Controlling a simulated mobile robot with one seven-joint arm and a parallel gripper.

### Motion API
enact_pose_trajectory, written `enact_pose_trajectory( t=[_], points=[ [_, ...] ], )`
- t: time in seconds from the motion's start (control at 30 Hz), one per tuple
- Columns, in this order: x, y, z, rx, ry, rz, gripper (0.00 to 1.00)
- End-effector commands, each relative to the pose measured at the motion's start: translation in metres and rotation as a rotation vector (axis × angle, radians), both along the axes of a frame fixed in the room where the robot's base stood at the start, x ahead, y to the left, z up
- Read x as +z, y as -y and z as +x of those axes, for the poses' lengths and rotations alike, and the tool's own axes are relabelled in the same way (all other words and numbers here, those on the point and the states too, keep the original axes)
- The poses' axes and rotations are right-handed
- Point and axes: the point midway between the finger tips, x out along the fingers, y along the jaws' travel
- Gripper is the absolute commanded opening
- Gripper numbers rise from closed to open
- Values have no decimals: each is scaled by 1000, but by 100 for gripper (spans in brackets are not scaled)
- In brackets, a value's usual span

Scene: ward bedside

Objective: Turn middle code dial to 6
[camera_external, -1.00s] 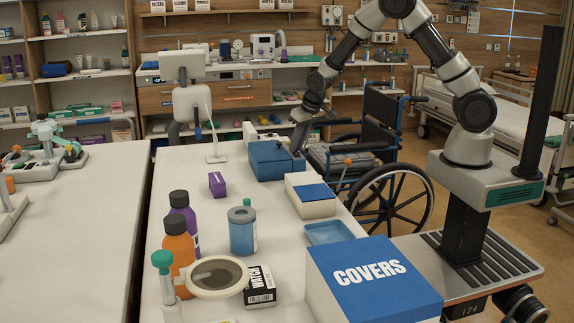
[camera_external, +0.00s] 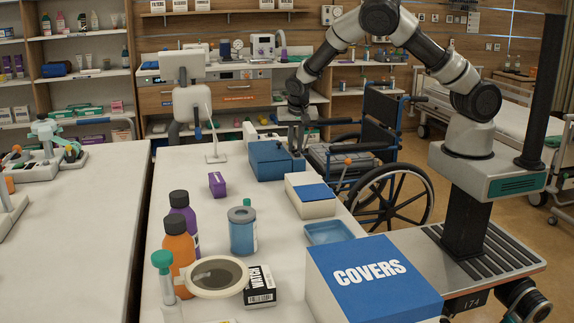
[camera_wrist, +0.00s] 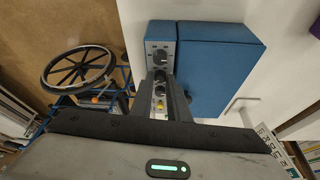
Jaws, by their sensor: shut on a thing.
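A blue lock box (camera_external: 268,161) stands on the white table, and its blue lid also fills the upper middle of the wrist view (camera_wrist: 220,65). A grey panel (camera_wrist: 151,46) with dark round code dials runs along one side of the box. The dial at the far end (camera_wrist: 160,57) shows clear of my fingers. My gripper (camera_wrist: 161,76) is at the panel, its two fingers shut on the dial beside that one, which looks like the middle dial. The fingers partly hide it, and its number cannot be read. In the external view my gripper (camera_external: 298,148) reaches down at the box's right end.
A white box with a blue top (camera_external: 311,194) stands close in front of the lock box. A small purple box (camera_external: 217,184) lies to the left. A wheelchair (camera_external: 385,150) stands beside the table. The table left of the lock box is mostly clear.

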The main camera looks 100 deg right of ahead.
Motion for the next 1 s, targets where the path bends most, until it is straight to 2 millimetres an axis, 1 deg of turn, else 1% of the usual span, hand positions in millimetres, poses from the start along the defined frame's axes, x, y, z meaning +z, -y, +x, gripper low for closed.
enact_pose_trajectory(
  t=[0.5,0.53,0.57,0.87,1.0],
  points=[
    [-2,-2,1,-18,-1,3,0],
    [-2,-2,1,-18,-1,3,19],
    [-2,-2,1,-18,-1,3,23],
    [-1,-1,1,-6,2,2,23],
    [-2,-1,-1,84,4,2,23]
  ],
)
